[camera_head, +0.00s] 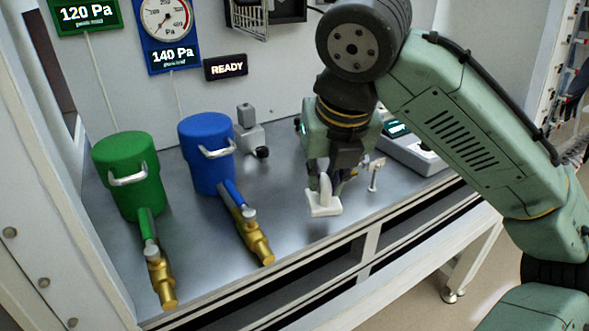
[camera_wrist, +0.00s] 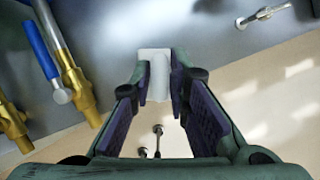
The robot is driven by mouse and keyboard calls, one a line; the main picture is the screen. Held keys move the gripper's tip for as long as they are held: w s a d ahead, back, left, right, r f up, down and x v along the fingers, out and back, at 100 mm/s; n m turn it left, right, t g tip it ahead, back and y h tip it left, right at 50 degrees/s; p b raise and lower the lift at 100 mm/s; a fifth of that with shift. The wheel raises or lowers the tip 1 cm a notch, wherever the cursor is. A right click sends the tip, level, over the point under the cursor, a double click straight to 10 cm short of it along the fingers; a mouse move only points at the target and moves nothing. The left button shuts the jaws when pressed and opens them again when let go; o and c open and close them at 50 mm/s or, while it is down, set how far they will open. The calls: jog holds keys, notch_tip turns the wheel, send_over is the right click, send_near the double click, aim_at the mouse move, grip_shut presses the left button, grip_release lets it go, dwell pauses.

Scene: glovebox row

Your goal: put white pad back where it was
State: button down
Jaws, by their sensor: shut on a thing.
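The white pad (camera_head: 323,206) has a flat base and an upright grip on top. My gripper (camera_head: 327,178) is shut on that grip, pointing down near the front edge of the bench. The pad seems to hang a little above the bench top, with a faint shadow below it. In the wrist view the white pad (camera_wrist: 155,56) shows at the fingertips of my gripper (camera_wrist: 161,84), over the bench's front edge. The pad's underside is hidden.
A green canister (camera_head: 126,160) and a blue canister (camera_head: 206,150) with brass valves stand left on the metal bench (camera_head: 290,250). A small grey device (camera_head: 250,130) stands behind. A small metal fitting (camera_head: 374,174) and a grey instrument (camera_head: 415,152) are right. Bench between blue valve and pad is clear.

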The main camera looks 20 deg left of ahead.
jog(key=w+a, duration=0.1)
jog(key=a, duration=0.1)
jog(key=w+a, duration=0.2)
jog(key=w+a+p, duration=0.1)
jog(key=w+a, duration=0.1)
jog(key=a, duration=0.1)
jog(key=shift+f, duration=0.35)
jog(key=shift+w+f, duration=0.15)
jog(key=shift+f+p, duration=0.3)
jog(key=shift+f, duration=1.4)
jog(key=c, duration=1.5)
grip_release()
jog(key=shift+c, duration=0.2)
jog(key=v, duration=1.2)
